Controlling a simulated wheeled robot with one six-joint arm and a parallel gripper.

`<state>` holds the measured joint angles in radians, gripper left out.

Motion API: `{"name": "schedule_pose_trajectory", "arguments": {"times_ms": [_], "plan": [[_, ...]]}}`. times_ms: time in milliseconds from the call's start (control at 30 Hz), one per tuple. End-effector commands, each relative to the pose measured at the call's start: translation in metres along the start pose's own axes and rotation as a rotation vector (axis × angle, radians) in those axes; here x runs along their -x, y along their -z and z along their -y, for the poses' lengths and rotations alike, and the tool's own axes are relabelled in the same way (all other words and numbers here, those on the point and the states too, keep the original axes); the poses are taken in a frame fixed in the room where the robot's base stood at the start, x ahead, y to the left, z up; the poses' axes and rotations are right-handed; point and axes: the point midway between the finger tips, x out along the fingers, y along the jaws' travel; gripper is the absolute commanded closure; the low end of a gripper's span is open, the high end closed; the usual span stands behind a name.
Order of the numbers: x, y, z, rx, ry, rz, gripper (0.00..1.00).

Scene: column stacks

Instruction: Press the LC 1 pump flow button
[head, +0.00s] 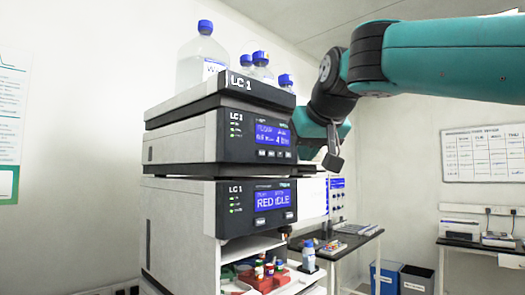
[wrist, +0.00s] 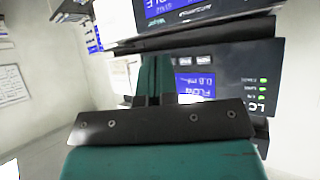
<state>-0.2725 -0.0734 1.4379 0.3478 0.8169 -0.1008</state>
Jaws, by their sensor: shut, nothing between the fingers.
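The LC 1 pump (head: 222,140) is the upper module of the stack, with a dark front panel. Its blue screen (head: 272,135) shows a flow reading, and a row of small buttons (head: 271,154) sits below it. My gripper (head: 333,162) is shut and empty, just right of the pump front in the head view. In the wrist view the closed fingers (wrist: 153,62) cover part of the panel left of the screen.
A lower LC 1 module (head: 228,208) reads RED IDLE. Blue-capped bottles (head: 203,58) stand on the top tray (head: 190,104). Below are a shelf with small vials (head: 268,268) and a side table (head: 345,245). Blue and black bins (head: 386,277) stand on the floor.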

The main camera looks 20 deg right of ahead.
Motion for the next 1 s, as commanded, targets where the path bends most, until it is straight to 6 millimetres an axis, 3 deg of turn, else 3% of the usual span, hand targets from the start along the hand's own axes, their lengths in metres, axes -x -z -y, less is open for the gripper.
{"name": "schedule_pose_trajectory", "arguments": {"times_ms": [367, 1000], "plan": [[-0.004, 0.003, 0.003, 0.001, 0.001, 0.002, 1.00], [-0.056, 0.043, 0.042, 0.001, 0.001, 0.002, 1.00]]}}
